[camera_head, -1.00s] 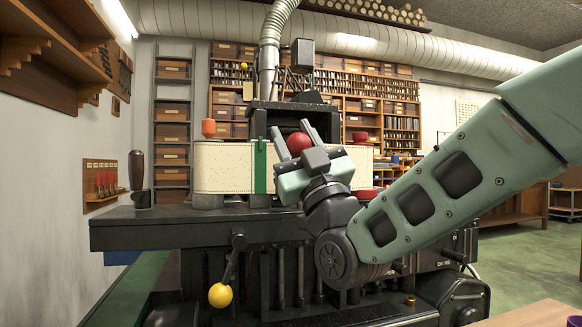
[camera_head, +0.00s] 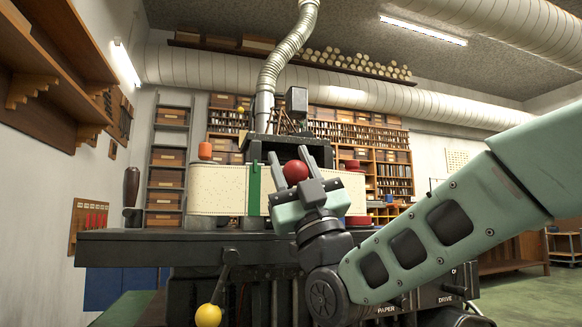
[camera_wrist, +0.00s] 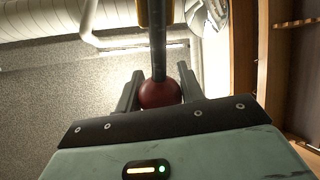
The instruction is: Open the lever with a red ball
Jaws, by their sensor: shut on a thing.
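The red ball (camera_head: 295,171) sits between the two fingers of my gripper (camera_head: 290,165) in the head view, in front of the dark opening of the type caster (camera_head: 252,250). In the wrist view the red ball (camera_wrist: 160,93) is between the fingertips, with a dark lever rod (camera_wrist: 158,50) running up from it. My gripper (camera_wrist: 157,92) is shut on the ball. Much of the lever is hidden behind the gripper in the head view.
A second lever with a yellow ball (camera_head: 208,315) hangs at the front of the machine. A dark upright handle (camera_head: 131,187) stands at its left end. A cream panel (camera_head: 217,189) with a green strip (camera_head: 253,188) and an orange knob (camera_head: 205,150) is left of my gripper.

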